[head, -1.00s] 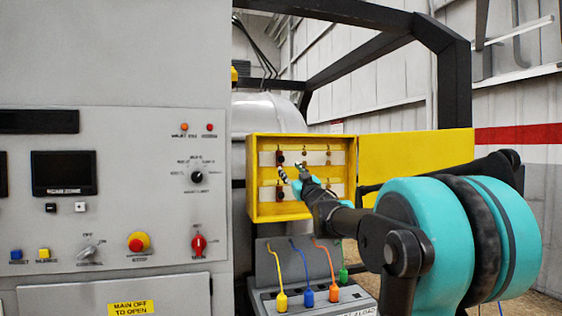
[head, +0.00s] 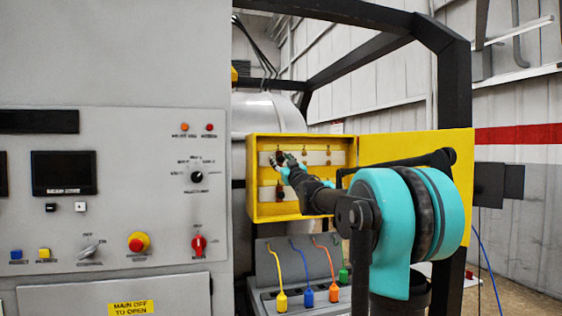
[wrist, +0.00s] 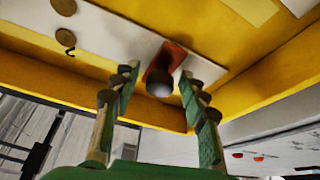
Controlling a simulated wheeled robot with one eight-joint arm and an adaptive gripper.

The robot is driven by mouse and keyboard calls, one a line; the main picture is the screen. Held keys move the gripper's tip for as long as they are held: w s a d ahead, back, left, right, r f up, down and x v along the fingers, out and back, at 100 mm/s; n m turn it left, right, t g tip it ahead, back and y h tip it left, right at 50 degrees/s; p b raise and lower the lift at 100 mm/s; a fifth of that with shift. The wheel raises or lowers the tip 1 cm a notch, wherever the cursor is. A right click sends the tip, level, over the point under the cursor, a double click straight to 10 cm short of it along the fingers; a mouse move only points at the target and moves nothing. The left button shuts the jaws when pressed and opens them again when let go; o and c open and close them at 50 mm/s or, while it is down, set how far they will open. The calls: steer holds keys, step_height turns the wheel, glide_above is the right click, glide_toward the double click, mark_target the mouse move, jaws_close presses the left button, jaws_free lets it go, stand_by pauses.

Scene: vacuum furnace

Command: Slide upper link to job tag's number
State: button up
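An open yellow box (head: 252,180) holds an upper pale strip (head: 316,158) and a lower one, with small brass studs. In the wrist view, a red link (wrist: 172,56) with a dark round knob (wrist: 160,84) sits at one end of a pale strip (wrist: 115,32). My gripper (wrist: 160,88) is open, with one finger on either side of the knob and visible gaps between. In the head view, my gripper (head: 285,161) is at the left end of the upper strip and mostly hides the link there. A dark red lower link (head: 279,190) is at the lower strip's left end. No job tag number is readable.
The yellow door (head: 415,150) stands open to the right, behind my arm. Below the box, a grey case (head: 320,262) holds several coloured plugs with leads. A grey control panel (head: 120,225) fills the left side.

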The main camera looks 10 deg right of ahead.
jaws_close()
steer(key=w+d, duration=0.1)
steer(key=d, duration=0.6)
steer(key=w+d, duration=0.1)
steer(key=d, duration=0.6)
steer(key=w+d, duration=0.1)
steer(key=d, duration=0.7)
steer(key=shift+w+d, duration=0.1)
steer(key=shift+o, duration=0.9)
jaws_free()
steer(key=v, duration=1.2)
